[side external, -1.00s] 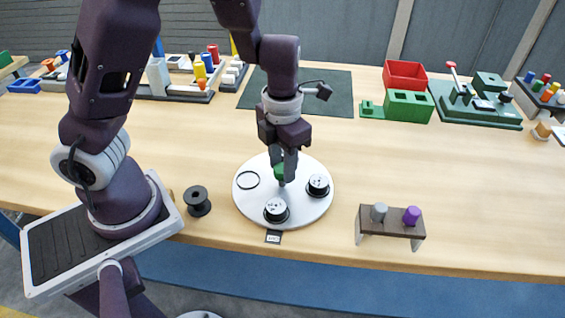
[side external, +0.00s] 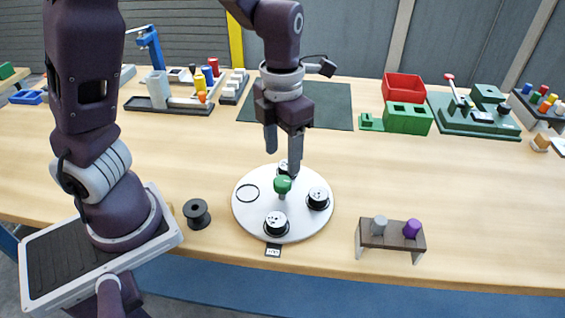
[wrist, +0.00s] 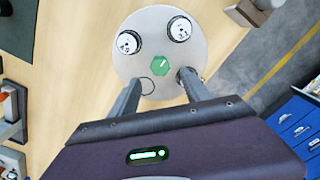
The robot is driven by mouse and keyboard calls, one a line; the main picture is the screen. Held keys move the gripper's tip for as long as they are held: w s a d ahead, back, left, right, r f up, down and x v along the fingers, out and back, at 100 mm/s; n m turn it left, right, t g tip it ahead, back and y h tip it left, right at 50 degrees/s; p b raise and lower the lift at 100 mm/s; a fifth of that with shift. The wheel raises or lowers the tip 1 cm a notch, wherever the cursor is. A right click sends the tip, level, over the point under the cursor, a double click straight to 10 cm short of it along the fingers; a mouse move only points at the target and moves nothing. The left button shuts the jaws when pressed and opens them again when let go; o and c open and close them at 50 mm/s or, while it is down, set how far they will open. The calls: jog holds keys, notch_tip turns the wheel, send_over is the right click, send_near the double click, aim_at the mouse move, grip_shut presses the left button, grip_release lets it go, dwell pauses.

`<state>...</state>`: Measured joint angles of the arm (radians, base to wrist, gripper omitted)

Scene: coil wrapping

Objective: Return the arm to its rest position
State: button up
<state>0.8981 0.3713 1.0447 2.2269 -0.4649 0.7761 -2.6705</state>
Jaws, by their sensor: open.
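My gripper (side external: 283,155) is open and empty above the white round plate (side external: 240,212). The plate carries a green knob (side external: 282,185) at its centre, black-and-white spools (side external: 276,222) around it, and a thin black ring (side external: 247,193) on its left part. One spool at the back is partly hidden by the knob and a finger. In the wrist view my gripper (wrist: 162,92) has its fingers wide apart, with the green knob (wrist: 159,65) between and beyond them. The right finger there covers part of one spool.
A black spool (side external: 197,214) stands left of the plate. A small brown stand (side external: 390,240) with a grey and a purple peg is at the right front. Red and green boxes (side external: 408,118) and a dark mat (side external: 325,108) lie behind. The table middle right is clear.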

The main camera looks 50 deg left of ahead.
jog(key=s+r+m+t, duration=0.2)
jog(key=s+r+m, duration=0.4)
jog(key=m, duration=1.2)
jog(key=s+a+r+m+t, duration=0.1)
jog(key=s+r+m+t, duration=0.2)
jog(key=m, duration=1.4)
jog(key=s+r, duration=0.3)
jog(key=s, duration=0.3)
jog(key=shift+a+r+m+t, duration=0.2)
jog(key=shift+m+t, duration=0.1)
jog(key=shift+m, duration=0.1)
